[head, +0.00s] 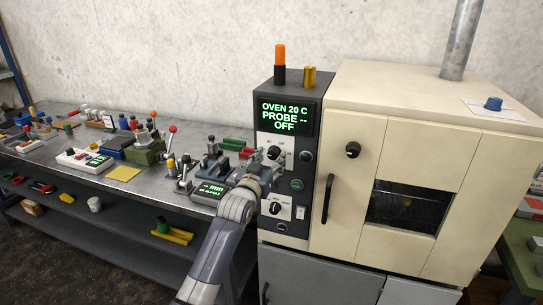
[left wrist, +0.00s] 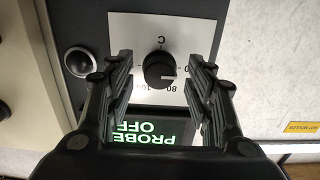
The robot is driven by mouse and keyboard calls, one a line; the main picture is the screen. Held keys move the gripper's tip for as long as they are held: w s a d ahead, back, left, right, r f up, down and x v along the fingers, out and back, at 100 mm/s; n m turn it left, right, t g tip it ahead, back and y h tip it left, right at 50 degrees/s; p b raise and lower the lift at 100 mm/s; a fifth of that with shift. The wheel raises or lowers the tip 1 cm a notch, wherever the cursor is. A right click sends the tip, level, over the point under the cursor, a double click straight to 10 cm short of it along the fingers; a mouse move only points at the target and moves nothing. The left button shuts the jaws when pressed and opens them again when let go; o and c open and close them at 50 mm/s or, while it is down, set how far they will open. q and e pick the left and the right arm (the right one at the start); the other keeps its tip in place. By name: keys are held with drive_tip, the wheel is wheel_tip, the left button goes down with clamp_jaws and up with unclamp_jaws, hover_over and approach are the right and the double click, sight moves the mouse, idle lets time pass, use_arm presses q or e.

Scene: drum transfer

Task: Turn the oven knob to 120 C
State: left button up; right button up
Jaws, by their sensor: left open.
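The dark control panel stands left of the cream oven (head: 420,85). Its green display (head: 284,117) reads OVEN 20 C, PROBE -- and OFF. A black oven knob (head: 273,153) sits on a white dial plate below the display. In the left wrist view the knob (left wrist: 158,72) shows a pale pointer line, with dial numbers partly hidden around it. My left gripper (head: 272,168) is open in front of the panel. In the wrist view its fingers stand either side of the knob, and contact cannot be told. My right gripper is not in view.
A second knob (head: 275,211) is lower on the panel, and a black knob (head: 353,149) is on the oven front near the door handle (head: 327,199). The steel bench (head: 120,190) at left holds many tools and devices. An orange and a gold cylinder stand atop the panel.

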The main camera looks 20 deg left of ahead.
use_arm(q)
drive_tip(key=shift+w, duration=0.8)
drive_tip(key=c, duration=1.1)
drive_tip(key=shift+o, duration=0.2)
